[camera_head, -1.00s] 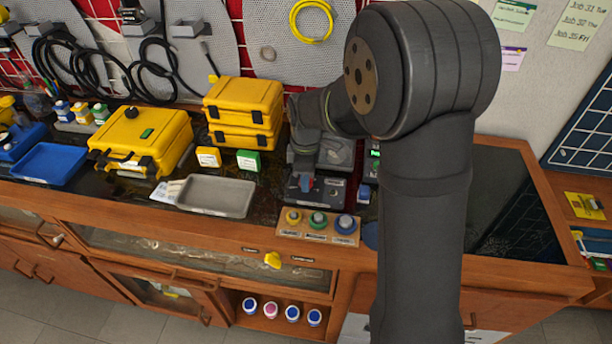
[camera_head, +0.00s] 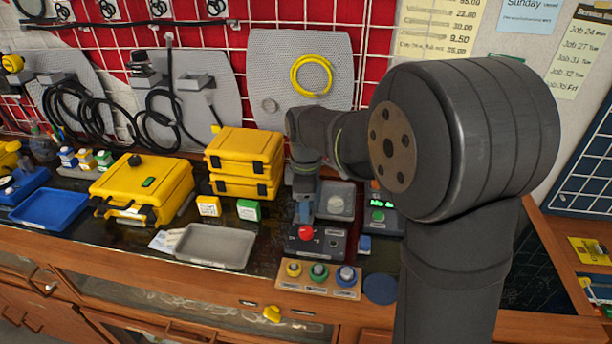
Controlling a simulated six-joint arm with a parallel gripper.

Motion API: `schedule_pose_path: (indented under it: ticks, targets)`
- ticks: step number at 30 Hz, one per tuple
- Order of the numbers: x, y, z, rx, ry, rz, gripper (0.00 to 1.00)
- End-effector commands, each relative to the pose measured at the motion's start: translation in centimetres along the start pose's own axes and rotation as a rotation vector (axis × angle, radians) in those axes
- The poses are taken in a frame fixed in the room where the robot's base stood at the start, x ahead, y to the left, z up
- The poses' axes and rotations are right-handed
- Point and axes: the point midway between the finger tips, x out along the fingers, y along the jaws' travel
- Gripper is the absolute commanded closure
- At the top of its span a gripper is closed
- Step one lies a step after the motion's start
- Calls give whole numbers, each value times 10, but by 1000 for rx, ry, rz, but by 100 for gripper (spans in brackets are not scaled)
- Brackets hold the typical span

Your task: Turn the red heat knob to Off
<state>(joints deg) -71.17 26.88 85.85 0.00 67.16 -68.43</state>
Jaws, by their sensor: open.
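The red heat knob (camera_head: 306,232) sits on the front left of a dark control box (camera_head: 325,246) on the bench. Its pointer and the setting it stands at are too small to read. My gripper (camera_head: 304,214) hangs just above and behind the knob in the picture, pointing down. It is open, and nothing shows between its fingers. The knob's face is in clear view. I cannot tell whether a fingertip touches the knob's far side.
A wooden strip with yellow, green and blue knobs (camera_head: 318,278) lies in front of the box. A grey tray (camera_head: 215,247) and yellow cases (camera_head: 243,164) stand left. A device with a green display (camera_head: 383,218) stands right, close to my arm.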

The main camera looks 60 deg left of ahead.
Motion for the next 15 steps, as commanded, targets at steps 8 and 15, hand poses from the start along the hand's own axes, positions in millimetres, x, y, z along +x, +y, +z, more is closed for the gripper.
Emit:
schedule_pose_path:
  ticks: [8, 15]
  targets:
    - [-61, 0, 0, 0, 1, 3, 44]
    - [-83, 0, 0, 0, 0, 0, 44]
